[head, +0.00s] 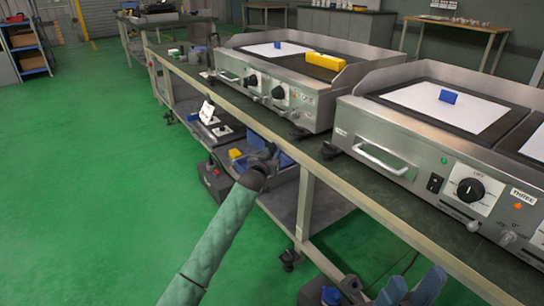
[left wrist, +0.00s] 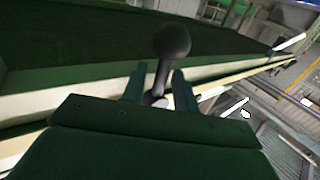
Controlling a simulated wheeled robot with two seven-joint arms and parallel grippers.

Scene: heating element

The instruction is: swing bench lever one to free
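In the left wrist view a lever with a black ball knob (left wrist: 172,41) and a thin stem rises between the two dark green fingers of my left gripper (left wrist: 158,88). The fingers stand apart, one on each side of the stem, with gaps that show. Any contact is hard to judge. In the head view my left gripper (head: 267,156) is at the end of a green-sleeved arm, just below the front edge of the bench (head: 252,122). Its fingers and the lever are too small and dark to make out there.
Two steel griddle units, one farther (head: 295,97) and one nearer (head: 405,150), stand on the bench. A lower shelf (head: 318,205) holds several items. Green floor (head: 100,180) on the left is open.

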